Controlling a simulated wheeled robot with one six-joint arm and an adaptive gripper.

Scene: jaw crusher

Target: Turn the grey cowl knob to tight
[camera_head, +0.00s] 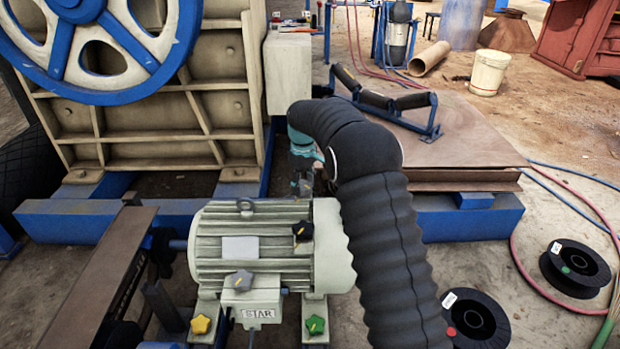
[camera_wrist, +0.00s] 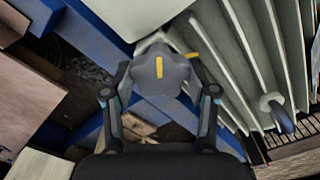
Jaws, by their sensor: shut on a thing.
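The grey knob (camera_wrist: 162,80) sits between the two fingers of my gripper (camera_wrist: 164,100) in the wrist view. It is lobed, with a yellow line on its face that runs nearly up and down in the picture. A second yellow mark (camera_wrist: 193,55) lies just beside it, up and to the right, at an angle to that line. My gripper is shut on the knob, with a finger on either side. In the head view my gripper (camera_head: 303,184) is behind the pale motor (camera_head: 250,245), its tips and the held knob hidden there.
Other knobs on the motor are a black one (camera_head: 303,231), a grey one (camera_head: 239,280) above the STAR label, a yellow one (camera_head: 201,324) and a green one (camera_head: 315,325). The blue flywheel (camera_head: 100,45) stands at left. Cable spools (camera_head: 575,267) lie at right.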

